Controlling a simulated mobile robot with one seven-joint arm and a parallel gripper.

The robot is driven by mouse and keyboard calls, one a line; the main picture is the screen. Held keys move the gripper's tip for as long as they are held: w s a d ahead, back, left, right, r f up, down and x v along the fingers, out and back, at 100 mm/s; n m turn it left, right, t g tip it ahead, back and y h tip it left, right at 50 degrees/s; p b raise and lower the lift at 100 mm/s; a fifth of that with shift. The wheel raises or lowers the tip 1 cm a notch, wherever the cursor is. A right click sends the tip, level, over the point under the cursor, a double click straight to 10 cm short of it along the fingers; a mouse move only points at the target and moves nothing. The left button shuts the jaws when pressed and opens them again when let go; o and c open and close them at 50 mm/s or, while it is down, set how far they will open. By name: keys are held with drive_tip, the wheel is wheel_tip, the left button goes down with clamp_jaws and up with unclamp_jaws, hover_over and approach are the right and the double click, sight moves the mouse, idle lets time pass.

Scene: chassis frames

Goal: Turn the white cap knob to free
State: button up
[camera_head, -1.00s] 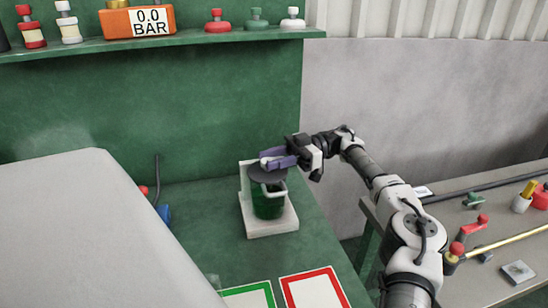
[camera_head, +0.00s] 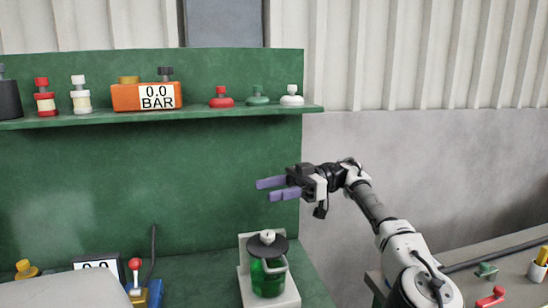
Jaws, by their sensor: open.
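A green canister (camera_head: 267,277) with a dark round lid (camera_head: 278,246) stands upright in a pale stand (camera_head: 245,284) on the green bench. A small white knob (camera_head: 267,236) sits on top of the lid. My gripper (camera_head: 264,190) is above the lid and apart from it, its two purple fingers pointing left. The fingers are spread and nothing is between them. The knob is in plain view, but its exact turn angle is too small to read.
A green shelf (camera_head: 215,113) behind carries an orange 0.0 BAR gauge (camera_head: 128,97) and several small fittings, including a white one (camera_head: 291,96). A red-knobbed lever (camera_head: 135,266) stands at lower left. A side bench (camera_head: 520,285) holds parts at right.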

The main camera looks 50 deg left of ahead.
wheel_tip(320, 180, up, 9)
drive_tip(key=shift+p, duration=0.4)
